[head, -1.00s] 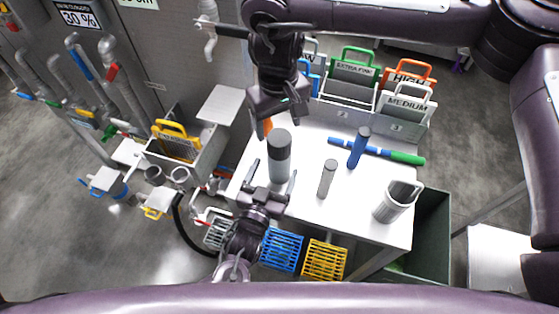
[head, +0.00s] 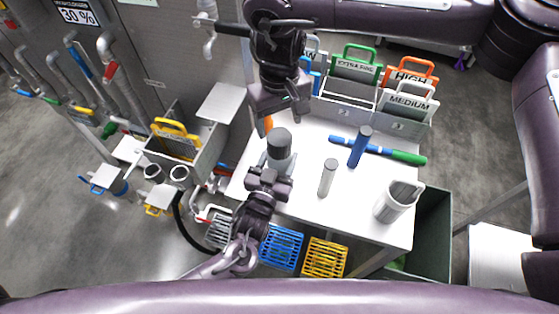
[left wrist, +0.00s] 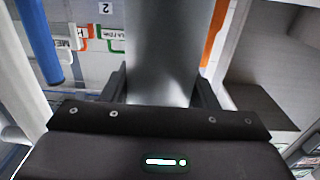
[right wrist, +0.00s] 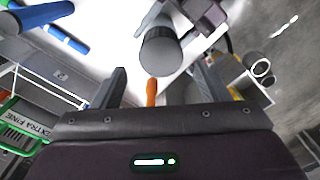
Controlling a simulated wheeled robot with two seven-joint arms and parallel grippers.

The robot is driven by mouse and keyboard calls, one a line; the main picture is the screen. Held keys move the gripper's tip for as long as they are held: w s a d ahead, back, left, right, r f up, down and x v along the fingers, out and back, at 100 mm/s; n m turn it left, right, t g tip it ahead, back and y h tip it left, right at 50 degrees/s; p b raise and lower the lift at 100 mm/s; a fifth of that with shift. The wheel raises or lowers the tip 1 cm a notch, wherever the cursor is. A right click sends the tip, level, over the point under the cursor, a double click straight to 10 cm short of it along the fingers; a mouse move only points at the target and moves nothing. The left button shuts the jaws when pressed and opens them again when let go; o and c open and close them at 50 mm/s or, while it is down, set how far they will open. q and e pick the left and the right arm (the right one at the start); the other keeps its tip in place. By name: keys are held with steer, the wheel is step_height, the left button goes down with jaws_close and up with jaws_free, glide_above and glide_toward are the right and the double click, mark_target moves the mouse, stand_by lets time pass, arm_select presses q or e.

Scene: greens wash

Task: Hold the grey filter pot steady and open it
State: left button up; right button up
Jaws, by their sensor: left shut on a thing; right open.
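The grey filter pot (head: 281,161) stands upright on the white table, with a dark grey top (head: 279,137). My left gripper (head: 274,172) is shut on its lower body from the near side. In the left wrist view the grey pot (left wrist: 165,45) fills the space between the fingers. My right gripper (head: 281,110) is open and empty, above and behind the pot. In the right wrist view the pot's round dark top (right wrist: 161,51) lies beyond the open fingers, apart from them. The pot's lower front is hidden by my left gripper.
A blue-green rod (head: 393,154) lies behind. Labelled holders line the back. An orange item (head: 267,123) is left of the pot.

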mark_target(279, 137)
arm_select(q)
jaws_close()
arm_select(e)
steer(key=n, duration=1)
steer(key=shift+s, duration=0.1)
steer(key=n, duration=0.6)
steer(key=shift+n, duration=0.3)
steer(key=n, duration=0.5)
steer(key=shift+f+n, duration=0.4)
steer(key=shift+n, duration=0.1)
steer(key=shift+f, duration=3.6)
